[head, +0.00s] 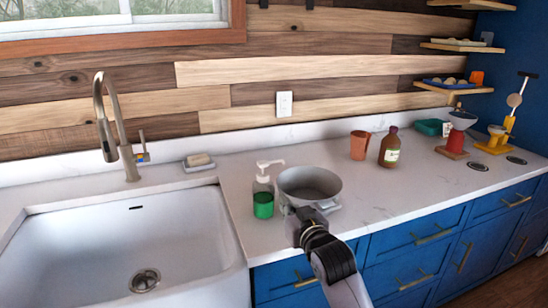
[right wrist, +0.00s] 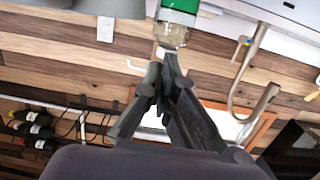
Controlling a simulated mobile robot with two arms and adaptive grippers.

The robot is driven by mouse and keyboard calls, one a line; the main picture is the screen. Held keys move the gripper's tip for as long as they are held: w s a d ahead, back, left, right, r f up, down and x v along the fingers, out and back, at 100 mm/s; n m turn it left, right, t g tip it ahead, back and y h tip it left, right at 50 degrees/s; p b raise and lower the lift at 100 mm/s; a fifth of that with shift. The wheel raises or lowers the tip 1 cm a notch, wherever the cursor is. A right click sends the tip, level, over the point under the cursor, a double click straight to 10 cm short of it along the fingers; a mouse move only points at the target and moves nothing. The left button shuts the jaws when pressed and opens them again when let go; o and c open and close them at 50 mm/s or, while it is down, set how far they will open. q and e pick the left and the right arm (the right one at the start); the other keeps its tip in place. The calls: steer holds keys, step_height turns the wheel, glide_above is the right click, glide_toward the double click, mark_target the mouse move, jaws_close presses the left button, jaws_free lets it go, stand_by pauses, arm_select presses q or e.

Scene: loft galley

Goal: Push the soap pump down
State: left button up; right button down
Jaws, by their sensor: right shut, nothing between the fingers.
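The soap pump bottle (head: 263,197) stands upright on the counter right of the sink, clear with green liquid low inside. Its white pump head (head: 268,164) is raised on its stem, with the spout toward the right. My right gripper (head: 293,213) is shut and empty, in front and to the right of the bottle. In the right wrist view the bottle (right wrist: 177,30) appears upside down just beyond the shut fingertips (right wrist: 162,70), which partly hide the pump head; I cannot tell whether they touch it. My left gripper is out of view.
A grey pot (head: 309,184) stands close behind my right gripper, right of the bottle. A white sink (head: 130,245) with a tall faucet (head: 110,125) is at left. A soap dish (head: 199,163), an orange cup (head: 360,145) and a brown bottle (head: 390,148) stand further back.

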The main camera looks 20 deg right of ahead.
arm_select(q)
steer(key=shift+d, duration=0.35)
arm_select(e)
steer(key=w+r+t, duration=0.2)
steer(key=w+r, duration=0.1)
steer(key=r, duration=0.7)
steer(key=shift+d+r+t, duration=0.15)
steer(key=shift+d+t, duration=0.25)
steer(key=shift+d, duration=0.05)
steer(key=shift+w, duration=0.15)
steer(key=r+p, duration=0.2)
glide_above(271, 162)
steer(key=s, duration=0.2)
arm_select(q)
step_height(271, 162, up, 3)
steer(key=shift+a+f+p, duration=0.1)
steer(key=shift+p, duration=0.35)
arm_select(e)
step_height(271, 162, down, 5)
steer(key=shift+r, duration=0.15)
